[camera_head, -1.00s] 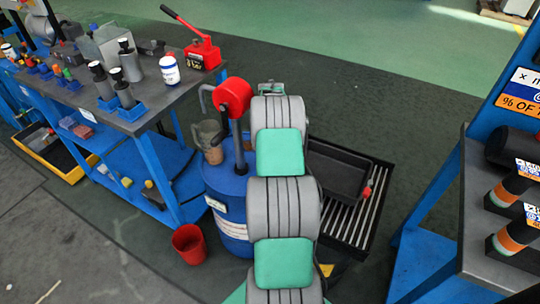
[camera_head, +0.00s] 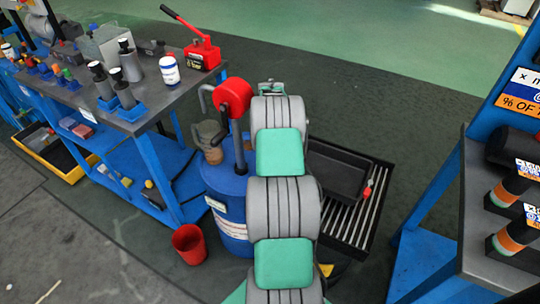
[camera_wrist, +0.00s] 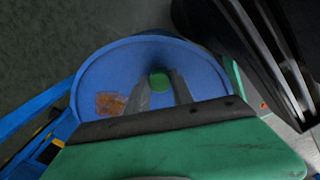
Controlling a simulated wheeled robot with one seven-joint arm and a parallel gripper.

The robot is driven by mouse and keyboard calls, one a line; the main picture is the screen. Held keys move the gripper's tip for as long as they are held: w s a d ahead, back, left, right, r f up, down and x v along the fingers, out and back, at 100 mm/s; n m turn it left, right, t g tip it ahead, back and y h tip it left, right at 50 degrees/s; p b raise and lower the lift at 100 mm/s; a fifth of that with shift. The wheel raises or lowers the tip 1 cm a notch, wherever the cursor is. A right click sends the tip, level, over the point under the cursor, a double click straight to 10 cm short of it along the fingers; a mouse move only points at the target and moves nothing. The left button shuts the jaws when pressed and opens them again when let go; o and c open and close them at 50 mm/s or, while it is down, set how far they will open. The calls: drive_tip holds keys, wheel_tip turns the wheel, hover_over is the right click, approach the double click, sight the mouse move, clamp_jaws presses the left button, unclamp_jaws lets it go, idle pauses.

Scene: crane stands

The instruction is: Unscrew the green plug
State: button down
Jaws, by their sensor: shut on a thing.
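The green plug (camera_wrist: 159,82) is on the top of the blue drum (camera_wrist: 205,75) in the wrist view, between the two grey fingers of my gripper (camera_wrist: 161,84). My gripper is shut on the plug, with one finger on each side of it. In the head view the blue drum (camera_head: 229,205) stands left of my arm. The plug and my fingers are hidden there behind my arm.
A workbench (camera_head: 150,108) stands left, a red bucket (camera_head: 189,244) in front. A black tray (camera_head: 340,172) lies on a grate to the right.

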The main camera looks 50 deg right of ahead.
drive_tip(key=shift+r, duration=0.1)
drive_tip(key=n, duration=0.5)
drive_tip(key=shift+w, duration=0.1)
drive_tip(key=n, duration=0.5)
drive_tip(key=shift+r+n, duration=0.1)
drive_tip(key=shift+n, duration=0.2)
drive_tip(key=c, duration=1)
unclamp_jaws()
drive_tip(key=shift+c, duration=0.2)
drive_tip(key=shift+c, duration=0.7)
